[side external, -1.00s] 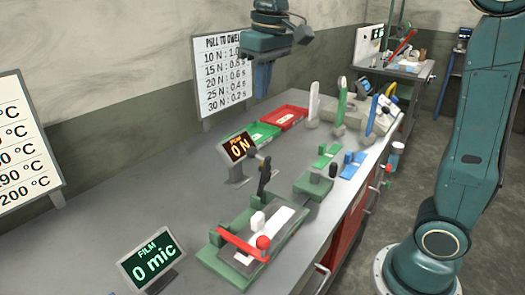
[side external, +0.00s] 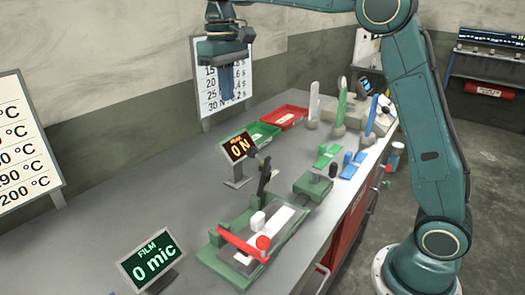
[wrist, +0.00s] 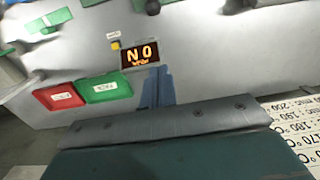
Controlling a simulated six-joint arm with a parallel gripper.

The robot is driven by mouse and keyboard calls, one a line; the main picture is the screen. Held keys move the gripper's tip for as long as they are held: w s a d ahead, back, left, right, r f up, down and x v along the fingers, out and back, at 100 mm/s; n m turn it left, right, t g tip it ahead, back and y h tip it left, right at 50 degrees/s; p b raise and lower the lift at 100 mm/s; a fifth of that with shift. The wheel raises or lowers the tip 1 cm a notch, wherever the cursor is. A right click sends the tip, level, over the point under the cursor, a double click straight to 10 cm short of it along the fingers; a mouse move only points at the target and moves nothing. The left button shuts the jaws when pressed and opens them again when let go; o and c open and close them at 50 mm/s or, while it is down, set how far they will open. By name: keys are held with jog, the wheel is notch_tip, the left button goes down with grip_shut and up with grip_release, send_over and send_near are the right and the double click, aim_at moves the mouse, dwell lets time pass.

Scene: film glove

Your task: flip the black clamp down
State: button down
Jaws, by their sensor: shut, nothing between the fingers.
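The black clamp (side external: 264,178) stands upright at the back end of the green fixture (side external: 214,253) on the bench. My gripper (side external: 228,98) is shut and empty, pointing down. It is high above the bench, behind and to the left of the clamp, and apart from it. In the wrist view the shut fingers (wrist: 158,86) show near the middle. A dark knob is at that view's top edge; I cannot tell whether it belongs to the clamp.
A force display (side external: 237,148) reading 0 N stands just behind the clamp. Green (side external: 262,133) and red (side external: 287,117) trays lie further back. A film display (side external: 151,257) stands at the front left. Small green and blue fixtures sit to the right. The left bench is clear.

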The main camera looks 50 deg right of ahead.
jog(key=shift+f, duration=0.1)
jog(key=s+f, duration=0.4)
jog(key=f, duration=0.6)
jog(key=shift+s+f, duration=0.15)
jog(key=shift+f, duration=0.15)
dwell(0.5)
